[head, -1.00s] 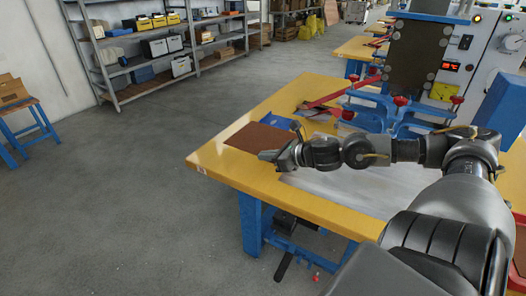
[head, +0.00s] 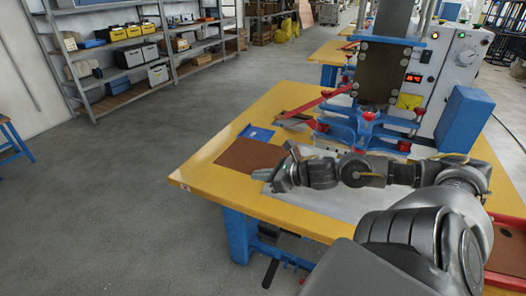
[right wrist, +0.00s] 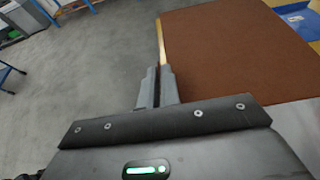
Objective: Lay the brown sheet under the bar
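The flat brown sheet (head: 246,153) is at the left part of the yellow table. It fills the upper right of the right wrist view (right wrist: 235,50). My right gripper (head: 262,176) is at the sheet's near edge. In the right wrist view its fingers (right wrist: 156,88) are almost together at a corner of the sheet and look closed on it; the pinch itself is hardly visible. The welding press stands to the right with a blue crossbar (head: 390,41), a dark plate (head: 384,76) and a blue lower frame (head: 345,131). My left gripper is not in view.
A blue card (head: 257,132) lies just behind the sheet. A red arm (head: 322,104) sticks out left from the press. A pale grey surface (head: 335,203) lies under my right arm. A control box (head: 452,65) and a blue block (head: 464,124) stand right of the press.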

